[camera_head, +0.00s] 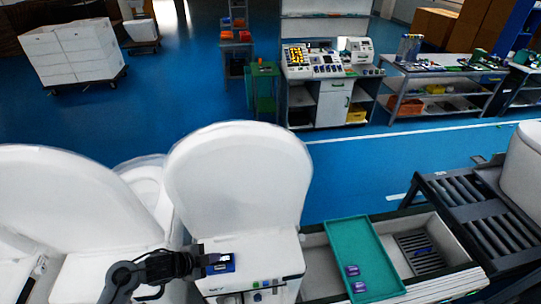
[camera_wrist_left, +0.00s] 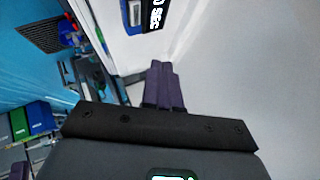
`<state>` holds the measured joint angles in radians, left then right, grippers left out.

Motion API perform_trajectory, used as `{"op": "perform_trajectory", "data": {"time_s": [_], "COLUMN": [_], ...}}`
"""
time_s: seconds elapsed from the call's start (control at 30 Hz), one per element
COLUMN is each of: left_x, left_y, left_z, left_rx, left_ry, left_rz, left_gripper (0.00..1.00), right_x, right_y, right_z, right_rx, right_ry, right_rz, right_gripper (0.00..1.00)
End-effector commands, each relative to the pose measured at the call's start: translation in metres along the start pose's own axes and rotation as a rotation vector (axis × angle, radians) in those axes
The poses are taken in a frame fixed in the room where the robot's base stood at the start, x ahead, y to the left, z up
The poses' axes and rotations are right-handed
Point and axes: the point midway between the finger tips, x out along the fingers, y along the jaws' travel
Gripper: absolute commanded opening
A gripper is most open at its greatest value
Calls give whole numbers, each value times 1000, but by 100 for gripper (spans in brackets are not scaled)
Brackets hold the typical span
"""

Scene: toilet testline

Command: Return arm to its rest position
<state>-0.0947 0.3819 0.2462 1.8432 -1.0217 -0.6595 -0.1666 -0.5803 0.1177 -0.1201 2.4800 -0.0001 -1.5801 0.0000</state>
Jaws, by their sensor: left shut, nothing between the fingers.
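My left gripper (camera_head: 205,262) is in front of the white toilet (camera_head: 240,170) with its lid raised, at the bottom centre of the head view. In the left wrist view its two dark fingers (camera_wrist_left: 163,85) are together with nothing between them. A small blue device (camera_head: 221,263) sits on the toilet's front panel, right at the fingertips in the head view. In the left wrist view a blue-and-black device (camera_wrist_left: 148,16) shows beyond the fingers, apart from them. Whether the gripper touches it in the head view I cannot tell. My right gripper is not in view.
A teal tray (camera_head: 352,240) holding two small purple-blue items (camera_head: 355,279) lies over a grey bin to the right. A roller conveyor (camera_head: 470,210) is further right. Another white toilet (camera_head: 70,200) stands close on the left. Blue floor (camera_head: 350,175) is open behind.

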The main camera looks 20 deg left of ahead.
Motion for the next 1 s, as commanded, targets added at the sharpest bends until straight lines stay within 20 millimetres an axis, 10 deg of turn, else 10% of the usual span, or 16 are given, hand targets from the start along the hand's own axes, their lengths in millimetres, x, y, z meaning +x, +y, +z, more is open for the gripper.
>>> {"op": "perform_trajectory", "data": {"time_s": [0.2, 0.4, 0.7, 1.0], "left_x": [6, -12, -96, -133], "left_y": [66, 152, 169, 175], "left_z": [4, -50, -86, -71], "left_rx": [-36, -185, -717, -971], "left_ry": [-2, -46, -340, -521], "left_rz": [99, 109, 13, 23], "left_gripper": [0, 0, 0, 0], "right_x": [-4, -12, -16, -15], "right_y": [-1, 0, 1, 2], "right_z": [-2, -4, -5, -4], "right_rx": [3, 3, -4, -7], "right_ry": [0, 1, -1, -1], "right_rz": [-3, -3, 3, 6], "right_gripper": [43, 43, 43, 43]}}
